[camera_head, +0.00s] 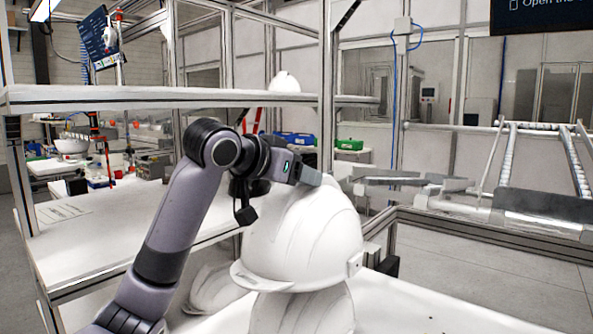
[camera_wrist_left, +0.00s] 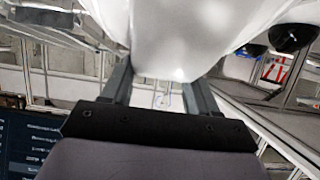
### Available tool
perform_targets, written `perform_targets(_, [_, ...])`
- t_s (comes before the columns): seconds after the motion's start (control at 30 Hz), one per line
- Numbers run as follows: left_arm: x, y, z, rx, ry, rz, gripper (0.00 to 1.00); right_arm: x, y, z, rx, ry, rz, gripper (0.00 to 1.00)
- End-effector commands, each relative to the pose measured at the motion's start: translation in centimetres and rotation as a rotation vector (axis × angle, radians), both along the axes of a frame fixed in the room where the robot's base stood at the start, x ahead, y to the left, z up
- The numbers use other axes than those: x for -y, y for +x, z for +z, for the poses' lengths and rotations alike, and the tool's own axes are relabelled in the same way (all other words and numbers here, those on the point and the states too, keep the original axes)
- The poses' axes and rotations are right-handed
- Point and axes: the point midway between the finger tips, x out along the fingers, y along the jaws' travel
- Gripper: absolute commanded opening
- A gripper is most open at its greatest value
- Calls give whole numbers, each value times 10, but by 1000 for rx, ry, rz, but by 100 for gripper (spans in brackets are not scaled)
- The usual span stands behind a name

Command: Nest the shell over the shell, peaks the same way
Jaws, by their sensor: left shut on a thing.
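A white helmet shell (camera_head: 305,240) hangs over the work surface, held near its top by my left gripper (camera_head: 318,178). Its brim sticks out at the lower left, and a small tab shows at its right edge. In the left wrist view this shell (camera_wrist_left: 165,35) fills the space between the two grey fingers of my left gripper (camera_wrist_left: 160,75). A second white shell (camera_head: 305,314) sits directly below; its top is hidden by the held shell. I cannot tell whether the two touch or which way the lower peak points. My right gripper is not in view.
Another white rounded shape (camera_head: 213,290) lies left of the shells, partly behind my arm. A white helmet (camera_head: 284,82) rests on the upper shelf (camera_head: 150,95). A frame post (camera_head: 327,90) stands behind. The white surface (camera_head: 420,310) at lower right is clear.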

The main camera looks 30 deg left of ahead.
Motion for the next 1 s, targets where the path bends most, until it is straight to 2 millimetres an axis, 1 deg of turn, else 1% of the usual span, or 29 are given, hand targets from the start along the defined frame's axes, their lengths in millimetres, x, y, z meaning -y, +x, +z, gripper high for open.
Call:
perform_targets(0.03, [0,0,-8,3,0,1,0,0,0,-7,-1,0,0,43])
perform_targets(0.4, [-1,0,-44,4,0,1,0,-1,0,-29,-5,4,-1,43])
perform_targets(0.73, [-1,0,-76,4,0,1,0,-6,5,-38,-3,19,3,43])
perform_targets(1.0, [0,0,-89,4,0,1,0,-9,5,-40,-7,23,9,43])
